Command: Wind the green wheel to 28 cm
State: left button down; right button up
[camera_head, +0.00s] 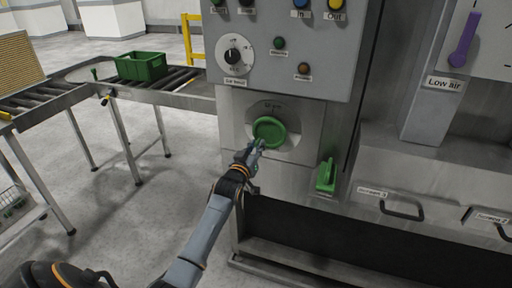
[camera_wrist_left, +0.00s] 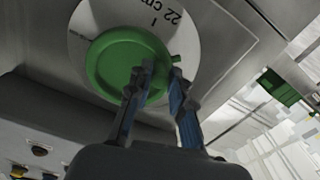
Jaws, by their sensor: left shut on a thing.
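The green wheel (camera_head: 269,131) is mounted on a pale round plate on the front of the grey machine, below the control panel. In the left wrist view the green wheel (camera_wrist_left: 116,62) fills the upper middle, and its plate reads "22 cm" beside a short mark. My left gripper (camera_head: 258,147) reaches it from below. My right gripper is not in view.
A green lever (camera_head: 326,175) sits right of the wheel. A control panel (camera_head: 285,50) with a dial and buttons is above. A purple lever (camera_head: 464,40) is at upper right. A roller conveyor with a green crate (camera_head: 141,66) is at left. Drawer handles (camera_head: 402,210) are lower right.

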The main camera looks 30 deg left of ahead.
pick_arm(q)
jog(key=shift+a+r+m, duration=0.1)
jog(key=shift+r+m, duration=0.05)
jog(key=shift+m, duration=0.15)
